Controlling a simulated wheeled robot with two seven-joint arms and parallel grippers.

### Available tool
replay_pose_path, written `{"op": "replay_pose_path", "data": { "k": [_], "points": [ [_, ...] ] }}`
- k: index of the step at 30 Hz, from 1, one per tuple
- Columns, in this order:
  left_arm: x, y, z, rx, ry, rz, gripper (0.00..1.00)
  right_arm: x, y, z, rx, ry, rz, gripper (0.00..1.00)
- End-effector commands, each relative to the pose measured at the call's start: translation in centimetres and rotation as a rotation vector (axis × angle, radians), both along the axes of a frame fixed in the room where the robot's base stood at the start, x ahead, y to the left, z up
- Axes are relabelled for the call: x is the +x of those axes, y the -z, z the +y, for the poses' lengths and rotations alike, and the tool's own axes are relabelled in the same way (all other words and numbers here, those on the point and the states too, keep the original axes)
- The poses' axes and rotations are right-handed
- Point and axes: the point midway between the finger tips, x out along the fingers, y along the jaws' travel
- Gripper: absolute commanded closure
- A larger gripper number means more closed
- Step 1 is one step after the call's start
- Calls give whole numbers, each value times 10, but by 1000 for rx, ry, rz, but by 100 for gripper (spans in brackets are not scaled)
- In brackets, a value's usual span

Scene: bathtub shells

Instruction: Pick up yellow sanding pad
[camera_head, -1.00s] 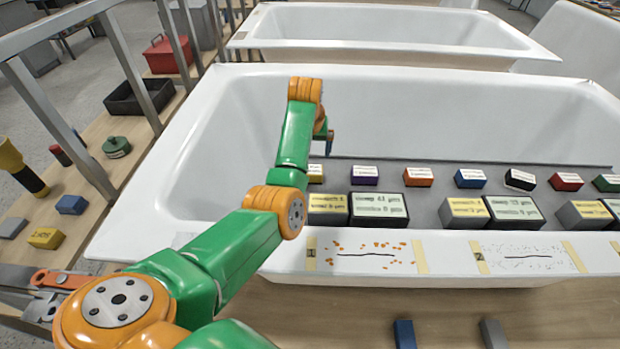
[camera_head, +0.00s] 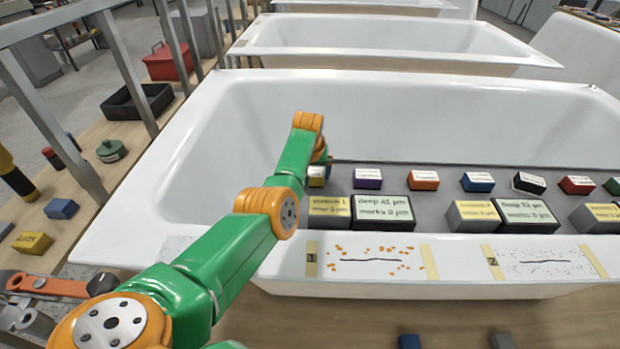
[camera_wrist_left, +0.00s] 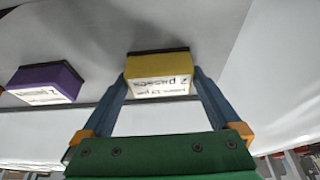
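The yellow sanding pad (camera_wrist_left: 158,72) is a small yellow block with a dark edge and a white printed label. It sits at the left end of the row of pads on the grey shelf. In the head view it (camera_head: 316,177) is partly hidden by my left gripper (camera_head: 327,172). In the left wrist view my left gripper (camera_wrist_left: 160,80) has one blue finger on each side of the pad. The fingertips lie close along its sides; whether they press on it is unclear. My right gripper is out of view.
A purple pad (camera_head: 367,178) stands right of the yellow one, then orange (camera_head: 423,180), blue (camera_head: 477,182) and others. Labelled blocks (camera_head: 382,213) stand in front. The white bathtub shell (camera_head: 240,110) surrounds the shelf. Another yellow block (camera_head: 33,243) lies on the left bench.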

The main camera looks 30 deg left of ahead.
Motion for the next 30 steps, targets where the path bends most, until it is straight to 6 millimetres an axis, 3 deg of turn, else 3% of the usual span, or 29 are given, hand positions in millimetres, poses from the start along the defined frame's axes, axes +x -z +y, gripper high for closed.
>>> {"op": "replay_pose_path", "data": {
  "k": [1, 6, 13, 17, 23, 27, 30],
  "points": [
    [0, 0, 0, 0, 0, 0, 19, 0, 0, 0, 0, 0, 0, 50],
    [0, 0, 0, 0, 1, 0, 65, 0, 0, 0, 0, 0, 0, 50],
    [0, -1, 0, 0, 1, 0, 67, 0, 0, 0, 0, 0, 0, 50],
    [0, -12, 0, 2, 1, 0, 67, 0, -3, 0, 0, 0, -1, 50],
    [1, -66, 0, 2, 0, -6, 67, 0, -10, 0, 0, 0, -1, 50],
    [1, -120, 1, 2, -1, -6, 67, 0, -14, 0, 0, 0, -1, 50],
    [0, -164, 0, 1, 1, -3, 67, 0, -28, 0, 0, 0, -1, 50]
  ]
}}
